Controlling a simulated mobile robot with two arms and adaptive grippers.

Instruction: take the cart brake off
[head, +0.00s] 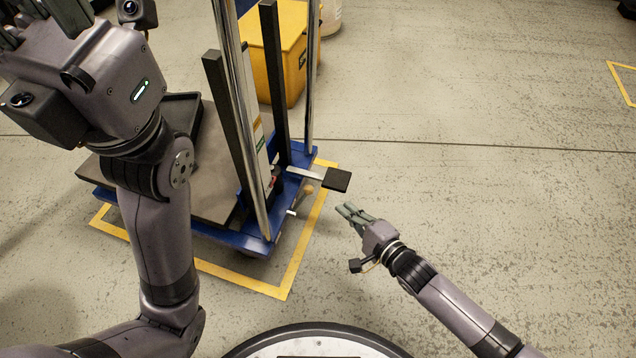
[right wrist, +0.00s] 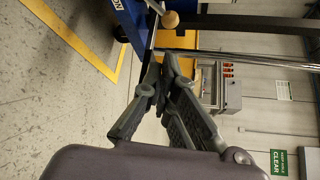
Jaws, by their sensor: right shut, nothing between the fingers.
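The cart has a blue frame (head: 230,238) and a dark platform. At its near right corner a thin metal lever with a tan ball knob (head: 308,190) sticks out; the knob also shows in the right wrist view (right wrist: 170,19). Just above it, a flat bar ends in a black pedal (head: 338,181). I cannot tell which is the brake. My right gripper (head: 346,210) is shut and empty, to the right of the knob and below the pedal, apart from both; its fingertips (right wrist: 163,68) point toward the lever. My left gripper (head: 50,15) is raised above the cart, fingers partly cut off.
Chrome posts (head: 308,75) and dark uprights rise from the cart. A yellow box (head: 290,55) stands behind it. Yellow floor tape (head: 285,285) borders the cart. The floor to the right is open. A bench (right wrist: 225,95) shows in the right wrist view.

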